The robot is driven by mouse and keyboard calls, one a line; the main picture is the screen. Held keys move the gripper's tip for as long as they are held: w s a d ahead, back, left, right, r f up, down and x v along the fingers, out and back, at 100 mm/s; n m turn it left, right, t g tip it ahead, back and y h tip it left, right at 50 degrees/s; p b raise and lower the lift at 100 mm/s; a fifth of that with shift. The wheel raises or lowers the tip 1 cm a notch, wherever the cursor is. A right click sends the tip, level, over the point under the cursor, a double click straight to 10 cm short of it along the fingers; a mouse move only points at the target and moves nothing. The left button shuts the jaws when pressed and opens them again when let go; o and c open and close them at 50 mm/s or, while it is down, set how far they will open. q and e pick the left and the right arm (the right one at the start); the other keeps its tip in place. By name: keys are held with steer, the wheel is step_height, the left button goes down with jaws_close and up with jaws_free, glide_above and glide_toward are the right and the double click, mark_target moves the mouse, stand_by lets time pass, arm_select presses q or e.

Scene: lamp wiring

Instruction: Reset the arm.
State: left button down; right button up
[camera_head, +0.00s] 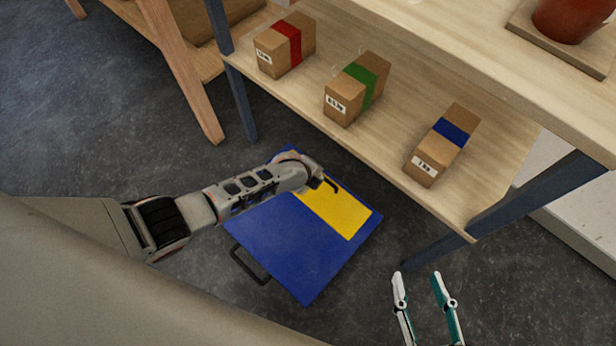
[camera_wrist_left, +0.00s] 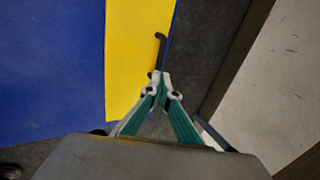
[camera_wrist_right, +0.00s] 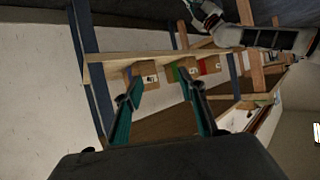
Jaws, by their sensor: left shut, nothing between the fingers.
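My left arm reaches in from the left over a blue and yellow board (camera_head: 285,245) on the floor. My left gripper (camera_wrist_left: 161,76) is shut and empty in the left wrist view, close to a dark bar (camera_wrist_left: 160,45) at the edge of the yellow part; whether they touch is unclear. In the head view the wrist hides the left fingertips. My right gripper (camera_head: 418,274) is open and empty at the lower right of the head view. It also shows open in the right wrist view (camera_wrist_right: 167,80), facing the shelf.
A wooden shelf unit (camera_head: 300,95) holds boxes with red (camera_head: 287,45), green (camera_head: 357,88) and blue (camera_head: 442,145) bands. Its dark legs (camera_head: 540,195) stand near both arms. A dark handle (camera_head: 248,266) sits on the board's near edge. Grey floor is clear below the board.

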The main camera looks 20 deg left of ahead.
arm_select(q)
steer(key=shift+p+v, duration=1.35)
steer(key=shift+v, duration=1.6)
arm_select(e)
steer(key=shift+s+d+f+n+g+h, duration=0.25)
steer(key=shift+s+d+f, duration=0.15)
steer(key=shift+d+f, duration=0.25)
steer(key=shift+s+d+f+n+g+h, duration=0.15)
steer(key=shift+s+d+f+n, duration=0.2)
steer(key=shift+d, duration=0.4)
